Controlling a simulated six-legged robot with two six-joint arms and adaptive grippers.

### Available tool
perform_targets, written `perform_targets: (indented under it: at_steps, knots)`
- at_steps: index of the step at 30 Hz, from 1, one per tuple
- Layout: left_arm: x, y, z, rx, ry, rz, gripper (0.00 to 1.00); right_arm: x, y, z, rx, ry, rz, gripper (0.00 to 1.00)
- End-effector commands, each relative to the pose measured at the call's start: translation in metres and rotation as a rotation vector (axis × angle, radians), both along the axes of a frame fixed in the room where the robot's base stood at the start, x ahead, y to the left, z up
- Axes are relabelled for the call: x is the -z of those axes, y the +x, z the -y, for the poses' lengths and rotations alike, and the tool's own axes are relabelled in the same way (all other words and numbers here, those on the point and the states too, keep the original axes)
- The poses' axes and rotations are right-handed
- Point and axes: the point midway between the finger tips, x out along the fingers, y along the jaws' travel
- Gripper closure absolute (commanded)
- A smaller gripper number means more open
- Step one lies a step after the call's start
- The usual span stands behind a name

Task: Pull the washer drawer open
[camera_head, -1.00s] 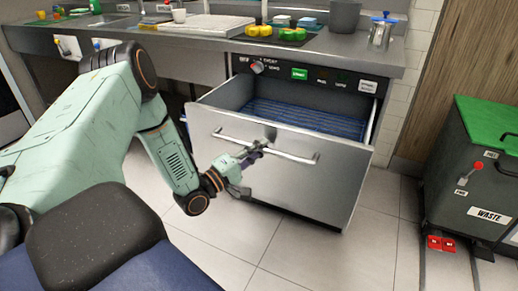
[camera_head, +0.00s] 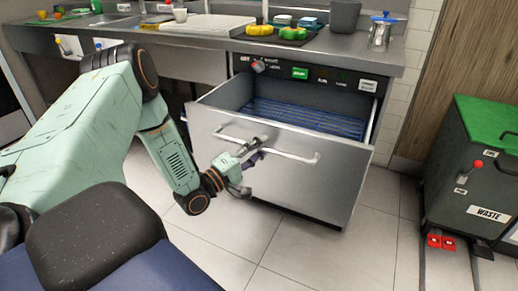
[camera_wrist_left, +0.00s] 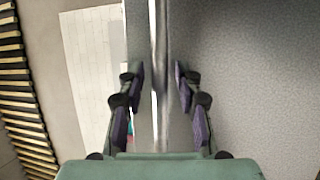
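The washer drawer (camera_head: 270,172) is a large steel-fronted drawer below the counter. It stands pulled out, with a blue slatted rack (camera_head: 305,120) showing inside. A long horizontal bar handle (camera_head: 290,155) runs across its front. My left gripper (camera_head: 257,151) is at the middle of this handle. In the left wrist view, its two purple-padded fingers (camera_wrist_left: 160,95) are spread apart, one on each side of the handle bar (camera_wrist_left: 160,50), with gaps between pads and bar. My right gripper is not in view.
A control panel with a green button (camera_head: 300,73) sits above the drawer. A green-lidded waste bin (camera_head: 475,170) stands at the right. The tiled floor before the drawer is clear.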

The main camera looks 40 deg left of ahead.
Motion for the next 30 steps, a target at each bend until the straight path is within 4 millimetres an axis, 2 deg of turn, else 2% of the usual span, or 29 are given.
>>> perform_targets:
  at_steps: [11, 30]
  knots:
    - [0.001, -0.006, -0.001, -0.002, 0.000, -0.001, 0.63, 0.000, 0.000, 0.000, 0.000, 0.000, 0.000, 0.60]
    - [0.017, -0.095, -0.017, -0.007, -0.003, 0.000, 0.63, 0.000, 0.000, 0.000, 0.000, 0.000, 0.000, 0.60]
